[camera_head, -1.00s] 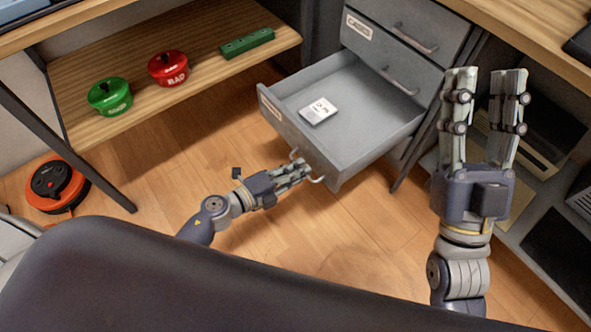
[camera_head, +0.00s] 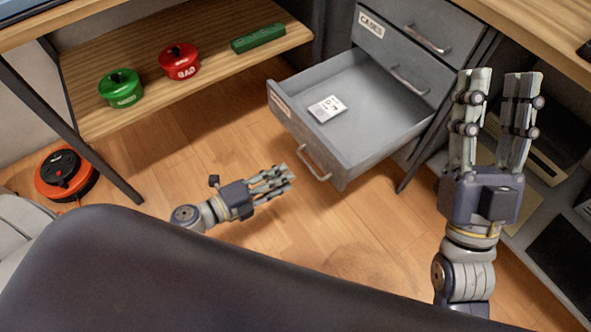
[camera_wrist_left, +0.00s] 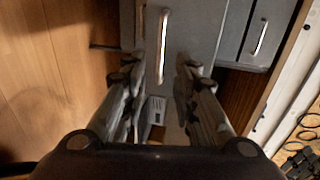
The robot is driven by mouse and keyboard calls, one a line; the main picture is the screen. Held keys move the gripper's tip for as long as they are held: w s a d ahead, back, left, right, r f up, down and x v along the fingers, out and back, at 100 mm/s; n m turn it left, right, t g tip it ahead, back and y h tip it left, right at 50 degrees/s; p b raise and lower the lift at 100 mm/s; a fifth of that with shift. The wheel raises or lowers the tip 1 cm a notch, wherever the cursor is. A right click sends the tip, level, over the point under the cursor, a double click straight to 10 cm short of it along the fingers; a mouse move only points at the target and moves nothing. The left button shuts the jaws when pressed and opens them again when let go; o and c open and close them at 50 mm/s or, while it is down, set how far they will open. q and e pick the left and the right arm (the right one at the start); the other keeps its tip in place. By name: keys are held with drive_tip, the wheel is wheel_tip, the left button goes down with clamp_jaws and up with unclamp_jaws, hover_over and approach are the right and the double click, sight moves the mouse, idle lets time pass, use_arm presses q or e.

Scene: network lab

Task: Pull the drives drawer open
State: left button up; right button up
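A grey drawer (camera_head: 366,140) stands pulled out from the cabinet in the head view. Its front label is too angled to read, so I cannot confirm it is the drives drawer. A small white labelled item (camera_head: 327,109) lies inside it. Its bar handle (camera_head: 315,164) is free. My left gripper (camera_head: 285,180) is just left of and below the handle, apart from it. In the left wrist view the fingers (camera_wrist_left: 161,72) are spread and empty, with the handle (camera_wrist_left: 162,45) showing ahead between them. My right gripper (camera_head: 498,75) points up, its fingers apart and empty, right of the drawer.
An orange cable reel (camera_head: 65,175) is on the floor, which is clear near the drawer.

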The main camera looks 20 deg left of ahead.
use_arm(q)
drive_tip(key=v, duration=0.4)
idle(0.5)
